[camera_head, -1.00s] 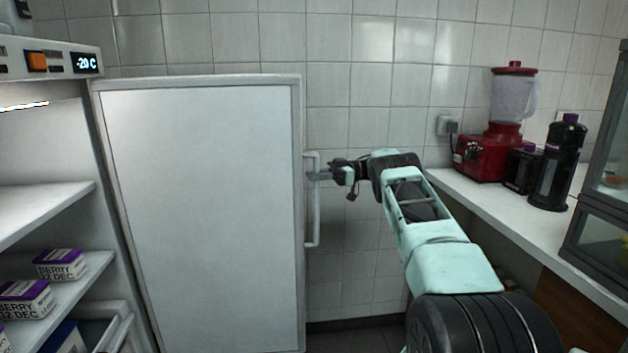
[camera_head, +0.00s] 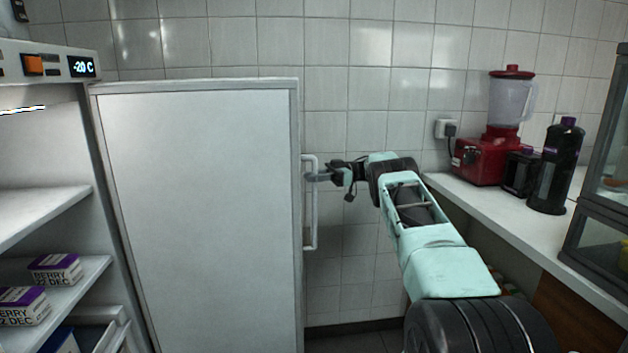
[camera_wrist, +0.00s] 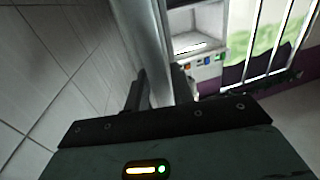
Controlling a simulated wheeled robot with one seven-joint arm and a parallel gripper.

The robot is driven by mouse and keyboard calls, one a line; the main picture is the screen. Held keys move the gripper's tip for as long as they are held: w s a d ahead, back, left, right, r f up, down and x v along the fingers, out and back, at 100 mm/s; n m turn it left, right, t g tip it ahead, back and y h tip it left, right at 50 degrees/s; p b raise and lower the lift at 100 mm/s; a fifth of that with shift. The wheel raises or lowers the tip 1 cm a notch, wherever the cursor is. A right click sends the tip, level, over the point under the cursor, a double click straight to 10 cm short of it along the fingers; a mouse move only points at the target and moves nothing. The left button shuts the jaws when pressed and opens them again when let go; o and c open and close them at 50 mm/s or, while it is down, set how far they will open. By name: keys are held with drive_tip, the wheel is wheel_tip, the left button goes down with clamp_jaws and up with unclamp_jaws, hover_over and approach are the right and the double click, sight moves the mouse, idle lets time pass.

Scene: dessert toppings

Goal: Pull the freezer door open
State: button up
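The white freezer door (camera_head: 200,210) stands swung wide open, right of the freezer body with its lit display (camera_head: 82,67). Its vertical bar handle (camera_head: 314,225) is on the door's right edge. My gripper (camera_head: 318,177) is at the upper part of the handle, reaching in from the right. In the wrist view a pale grey bar (camera_wrist: 145,35) runs down between the two dark fingers of my gripper (camera_wrist: 162,92), which appear closed around it. The exact contact is partly hidden by the gripper body.
Freezer shelves (camera_head: 45,212) with berry boxes (camera_head: 55,268) are exposed at left. A counter (camera_head: 500,215) at right bears a red blender (camera_head: 485,155) and black bottle (camera_head: 556,165). A tiled wall (camera_head: 375,60) stands behind the door and my arm.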

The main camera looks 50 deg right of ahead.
wheel_tip(320, 180, up, 9)
drive_tip(key=shift+r+p, duration=0.15)
drive_tip(key=shift+p, duration=0.15)
idle(0.6)
